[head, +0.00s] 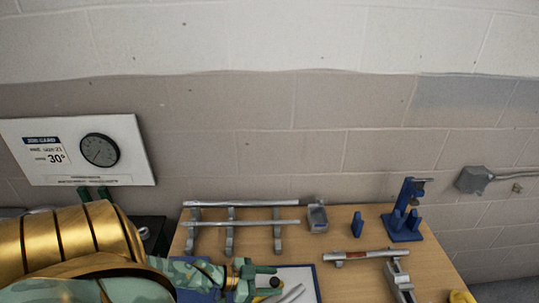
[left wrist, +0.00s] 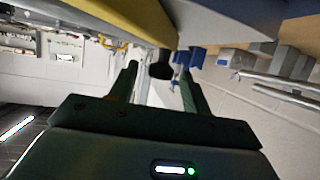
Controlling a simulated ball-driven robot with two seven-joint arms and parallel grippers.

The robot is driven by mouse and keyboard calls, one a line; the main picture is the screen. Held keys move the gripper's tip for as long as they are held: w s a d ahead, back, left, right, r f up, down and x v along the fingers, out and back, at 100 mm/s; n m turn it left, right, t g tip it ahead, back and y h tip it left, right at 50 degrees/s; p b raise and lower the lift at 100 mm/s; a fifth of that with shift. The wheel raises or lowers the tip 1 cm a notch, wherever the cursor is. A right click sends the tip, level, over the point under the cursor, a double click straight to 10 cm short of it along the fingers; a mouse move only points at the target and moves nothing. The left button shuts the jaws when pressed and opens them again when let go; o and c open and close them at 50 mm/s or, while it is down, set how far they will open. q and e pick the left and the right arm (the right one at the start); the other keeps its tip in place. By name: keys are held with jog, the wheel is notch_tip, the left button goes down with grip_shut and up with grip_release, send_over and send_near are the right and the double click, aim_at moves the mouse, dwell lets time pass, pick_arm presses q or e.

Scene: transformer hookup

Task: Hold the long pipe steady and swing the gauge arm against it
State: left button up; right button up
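Two long silver pipes lie side by side on a grey rack at the left of the table in the head view, the rear pipe (head: 240,204) and the front pipe (head: 245,223). Another pipe (head: 365,255) with a reddish band lies further right, near a grey metal block. A blue stand (head: 405,226) with an upright post and a small arm at its top (head: 418,183) stands at the back right; it may be the gauge. My left gripper (head: 266,280) is over the table's front edge, apart from the pipes. Its fingers (left wrist: 160,88) are spread in the left wrist view. My right gripper is not visible.
A small grey tray (head: 318,218) and a blue block (head: 357,226) stand behind the middle. A blue-edged white board (head: 305,285) with pale rods lies at the front. A yellow object (head: 461,297) is cut off at the front right.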

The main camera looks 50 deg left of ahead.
pick_arm(q)
jog(key=p+v, duration=0.2)
jog(key=v, duration=1.4)
jog(key=shift+s, duration=0.25)
